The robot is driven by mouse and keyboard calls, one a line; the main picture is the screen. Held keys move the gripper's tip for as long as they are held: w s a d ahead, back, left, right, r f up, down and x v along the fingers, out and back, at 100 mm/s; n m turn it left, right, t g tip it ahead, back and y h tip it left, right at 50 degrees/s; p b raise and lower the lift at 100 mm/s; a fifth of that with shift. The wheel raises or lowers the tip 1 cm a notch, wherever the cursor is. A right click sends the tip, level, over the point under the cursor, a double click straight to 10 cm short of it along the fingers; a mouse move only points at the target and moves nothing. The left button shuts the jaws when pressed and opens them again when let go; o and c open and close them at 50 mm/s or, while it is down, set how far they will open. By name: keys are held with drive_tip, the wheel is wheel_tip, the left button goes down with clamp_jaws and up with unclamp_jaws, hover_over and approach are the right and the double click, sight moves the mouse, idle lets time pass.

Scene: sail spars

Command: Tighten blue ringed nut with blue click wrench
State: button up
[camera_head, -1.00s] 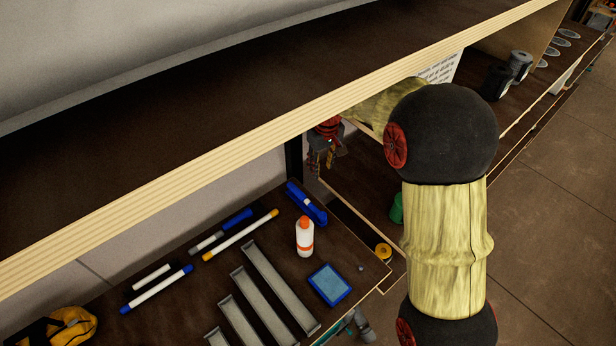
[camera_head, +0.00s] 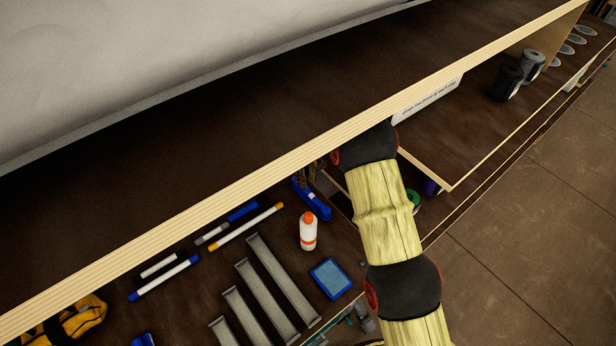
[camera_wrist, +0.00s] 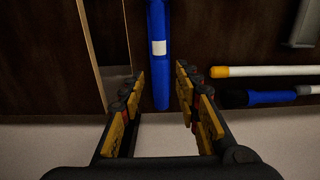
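A blue tool with a white label, which may be the click wrench, lies on the dark lower shelf in the head view (camera_head: 312,201). In the wrist view it (camera_wrist: 158,28) runs lengthwise between the spread fingers of my gripper (camera_wrist: 161,78). The fingers are apart, with a gap on each side of the tool, and hold nothing. In the head view the fingers show only partly beside the tool's upper end, below the upper shelf edge. Another blue-handled, grey-ended tool (camera_head: 228,223) lies to the left. I cannot see a blue ringed nut.
A pale wooden upper shelf edge (camera_head: 250,180) crosses above the work area, close to my arm.

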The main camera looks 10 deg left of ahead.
sight(308, 190)
wheel_tip(308, 190, down, 6)
drive_tip(key=b, duration=0.2)
drive_tip(key=shift+f+b, duration=0.2)
drive_tip(key=shift+b, duration=0.2)
drive_tip(key=shift+r, duration=0.1)
drive_tip(key=c, duration=0.9)
clamp_jaws()
drive_tip(key=shift+r+p, duration=1.15)
drive_tip(key=shift+r, duration=1.9)
drive_tip(key=shift+w, duration=0.15)
